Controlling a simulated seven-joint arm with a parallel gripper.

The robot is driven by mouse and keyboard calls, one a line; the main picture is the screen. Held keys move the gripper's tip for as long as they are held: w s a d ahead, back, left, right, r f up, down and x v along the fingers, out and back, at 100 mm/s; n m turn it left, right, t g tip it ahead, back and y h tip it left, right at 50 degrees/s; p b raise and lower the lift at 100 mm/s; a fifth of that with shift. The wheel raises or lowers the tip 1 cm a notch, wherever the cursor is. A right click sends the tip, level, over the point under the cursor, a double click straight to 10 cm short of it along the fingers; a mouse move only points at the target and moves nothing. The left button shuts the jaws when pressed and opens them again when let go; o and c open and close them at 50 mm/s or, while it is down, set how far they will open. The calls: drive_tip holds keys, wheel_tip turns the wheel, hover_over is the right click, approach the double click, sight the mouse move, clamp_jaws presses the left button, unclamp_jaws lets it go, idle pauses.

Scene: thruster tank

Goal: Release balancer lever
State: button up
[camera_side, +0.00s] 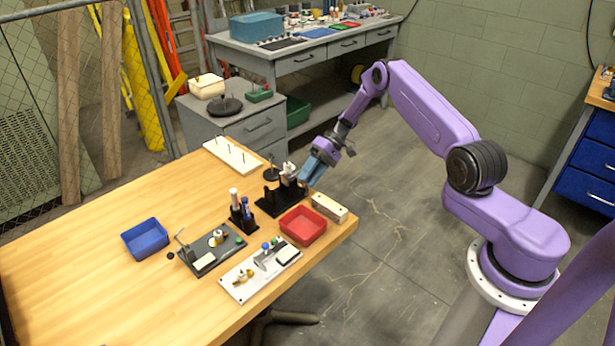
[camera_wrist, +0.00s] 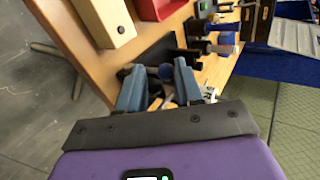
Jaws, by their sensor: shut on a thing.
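My gripper (camera_side: 306,172) has blue fingers and is at the right side of a black fixture (camera_side: 272,205) near the table's right edge. The fixture carries a dark round disc (camera_side: 271,174) and whitish upright parts (camera_side: 288,171). In the wrist view the fingers (camera_wrist: 157,76) are closed around a small grey part, mostly hidden between them; I cannot tell for sure that it is the balancer lever. A dark blue cylinder end shows just beyond the fingertips.
A red tray (camera_side: 303,226) and a pale block (camera_side: 329,207) stand close in front of the fixture. A black holder with upright tools (camera_side: 242,212) is to its left. A white pegged board (camera_side: 232,155) lies behind. A blue tray (camera_side: 145,239) is at left; the table's left part is clear.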

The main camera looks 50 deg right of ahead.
drive_tip(key=shift+s+d+f+y, duration=0.1)
drive_tip(key=shift+f+y, duration=0.2)
drive_tip(key=shift+y, duration=0.2)
drive_tip(key=o, duration=1.1)
drive_tip(key=shift+c, duration=0.2)
drive_tip(key=shift+r, duration=0.1)
drive_tip(key=shift+d, duration=0.1)
drive_tip(key=v, duration=1.7)
drive_tip(key=shift+d, duration=0.1)
